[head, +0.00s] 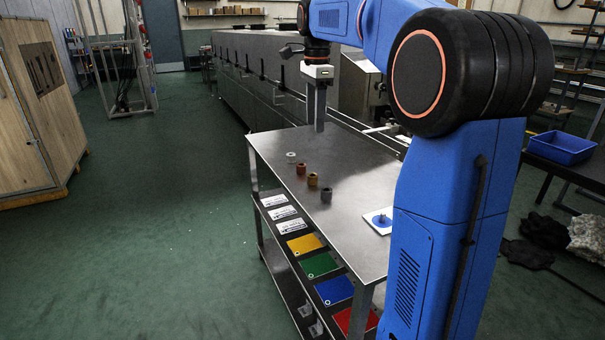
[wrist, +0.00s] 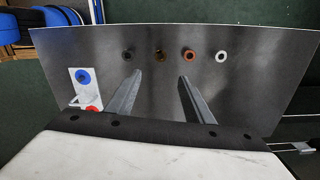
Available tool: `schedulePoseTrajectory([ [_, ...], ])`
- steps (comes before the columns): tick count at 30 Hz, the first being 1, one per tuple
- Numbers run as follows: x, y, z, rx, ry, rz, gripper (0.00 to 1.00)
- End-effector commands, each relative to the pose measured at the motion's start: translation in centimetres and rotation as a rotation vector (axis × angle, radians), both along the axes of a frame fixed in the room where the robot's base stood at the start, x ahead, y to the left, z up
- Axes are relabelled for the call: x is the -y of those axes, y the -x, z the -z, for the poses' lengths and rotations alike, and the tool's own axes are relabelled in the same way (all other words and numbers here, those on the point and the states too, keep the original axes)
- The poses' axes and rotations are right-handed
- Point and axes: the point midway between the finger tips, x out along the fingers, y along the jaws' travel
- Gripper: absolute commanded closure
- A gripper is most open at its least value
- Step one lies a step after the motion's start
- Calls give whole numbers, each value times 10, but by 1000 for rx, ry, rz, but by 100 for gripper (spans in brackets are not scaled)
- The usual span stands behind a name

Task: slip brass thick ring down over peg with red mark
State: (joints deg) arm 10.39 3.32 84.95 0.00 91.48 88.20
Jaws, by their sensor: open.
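The brass thick ring (head: 312,180) stands on the steel table in a row of rings. In the wrist view the brass ring (wrist: 161,56) lies beyond the fingertips, roughly in line with the gap between them. My gripper (wrist: 160,75) is open and empty; in the head view the gripper (head: 320,128) hangs above the table's far part, fingers down. A white board (wrist: 78,97) carries a blue mark (wrist: 82,77) and a red mark (wrist: 95,108), the red one partly hidden by my gripper's body. In the head view my arm hides the red mark.
The other rings are dark grey (wrist: 127,56), copper (wrist: 188,55) and white (wrist: 221,57), with small gaps between them. The table (head: 350,165) is clear between rings and board. A long grey dryer (head: 260,75) stands behind. A blue bin (head: 562,147) is at right.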

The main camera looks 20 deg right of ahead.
Motion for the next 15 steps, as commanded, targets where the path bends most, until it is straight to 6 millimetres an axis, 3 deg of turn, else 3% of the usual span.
schedulePoseTrajectory([
  [5,2,-3,9,-7,-1,19,52],
  [15,1,-2,68,-7,-1,17,52],
])
